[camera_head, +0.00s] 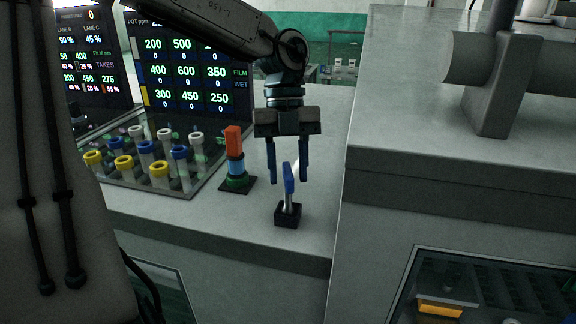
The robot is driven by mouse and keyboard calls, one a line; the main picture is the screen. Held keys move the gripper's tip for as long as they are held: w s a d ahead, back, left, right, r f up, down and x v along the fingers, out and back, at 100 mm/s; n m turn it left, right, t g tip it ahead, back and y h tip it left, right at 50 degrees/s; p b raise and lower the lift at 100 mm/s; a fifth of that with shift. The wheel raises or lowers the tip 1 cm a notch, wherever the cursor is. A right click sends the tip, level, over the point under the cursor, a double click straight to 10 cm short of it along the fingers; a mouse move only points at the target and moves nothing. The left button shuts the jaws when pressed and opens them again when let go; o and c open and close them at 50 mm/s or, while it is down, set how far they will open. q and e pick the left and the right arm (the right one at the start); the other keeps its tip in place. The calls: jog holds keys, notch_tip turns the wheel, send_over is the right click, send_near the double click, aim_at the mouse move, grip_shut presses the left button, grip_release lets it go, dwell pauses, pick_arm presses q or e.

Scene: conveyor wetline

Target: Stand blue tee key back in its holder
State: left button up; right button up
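The blue tee key (289,180) stands roughly upright, with its pale metal shaft going down into the small black square holder (288,217) on the grey counter. Its blue handle is seen nearly end-on. My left gripper (288,180) points down over it from above. Its two blue fingers are spread apart, one on each side of the handle in the picture, with gaps visible between fingers and handle. The lower end of the shaft is hidden inside the holder. My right gripper is not in view.
Further left is a clear rack (182,190) with several capped tubes, below number screens (195,75). A taller grey cabinet (440,145) rises close on the right. The counter's front edge (240,240) is near.

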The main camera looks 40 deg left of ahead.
pick_arm(q)
jog(key=b+v, duration=0.2)
jog(key=v, duration=0.2)
jog(key=shift+w+a+r, duration=0.15)
jog(key=shift+r, duration=0.15)
jog(key=p+v, duration=0.3)
jog(key=v, duration=0.3)
jog(key=shift+r, duration=0.1)
